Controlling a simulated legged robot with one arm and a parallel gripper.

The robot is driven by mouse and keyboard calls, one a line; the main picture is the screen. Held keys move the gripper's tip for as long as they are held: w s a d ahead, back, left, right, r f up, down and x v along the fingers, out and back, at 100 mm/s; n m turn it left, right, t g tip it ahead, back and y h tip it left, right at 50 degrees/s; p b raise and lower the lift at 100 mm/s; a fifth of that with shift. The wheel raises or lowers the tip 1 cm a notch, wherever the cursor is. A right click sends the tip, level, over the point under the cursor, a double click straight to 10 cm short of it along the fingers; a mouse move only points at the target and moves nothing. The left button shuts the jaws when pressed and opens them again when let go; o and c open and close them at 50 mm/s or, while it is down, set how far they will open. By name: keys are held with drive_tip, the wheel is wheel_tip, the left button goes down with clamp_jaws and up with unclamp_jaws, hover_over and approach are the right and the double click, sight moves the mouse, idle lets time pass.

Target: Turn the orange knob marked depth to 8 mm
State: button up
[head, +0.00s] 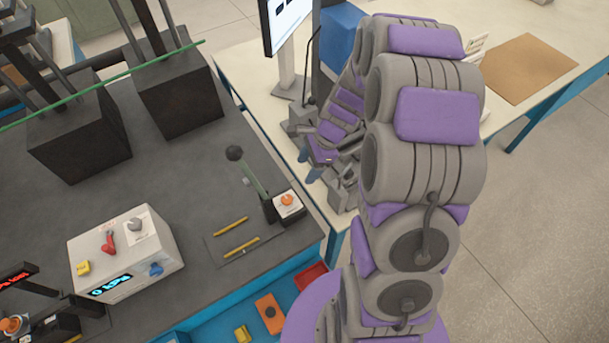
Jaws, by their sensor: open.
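An orange knob (287,200) sits on a small white-topped box at the right edge of the dark bench, beside a lever with a black ball. Another orange knob (12,323) is at the lower left, partly cut off by the frame. The labels are too small to read, so I cannot tell which is marked depth or its setting. My gripper (310,166) is open, with nothing visible between its blue-tipped fingers. In the picture it is above and slightly right of the small box, apart from the knob. My arm hides part of the gripper.
The lever (252,178) stands close to the small box. A white control box (127,252) with red, grey and blue knobs is at left. Two dark blocks (80,140) stand behind. A monitor (287,22) and blue box (341,36) are on the pale table.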

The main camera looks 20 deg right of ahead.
drive_tip(key=s+a+r+n+g+h+b, duration=0.15)
drive_tip(key=s+a+r+n+b, duration=0.35)
drive_tip(key=s+r+n, duration=0.5)
drive_tip(key=s+n+h+b, duration=0.3)
drive_tip(key=s+n, duration=0.5)
drive_tip(key=s, duration=1)
drive_tip(key=shift+s+a+f+n+g, duration=0.15)
drive_tip(key=shift+a+f+n+g, duration=0.15)
drive_tip(key=shift+a+n+g, duration=0.15)
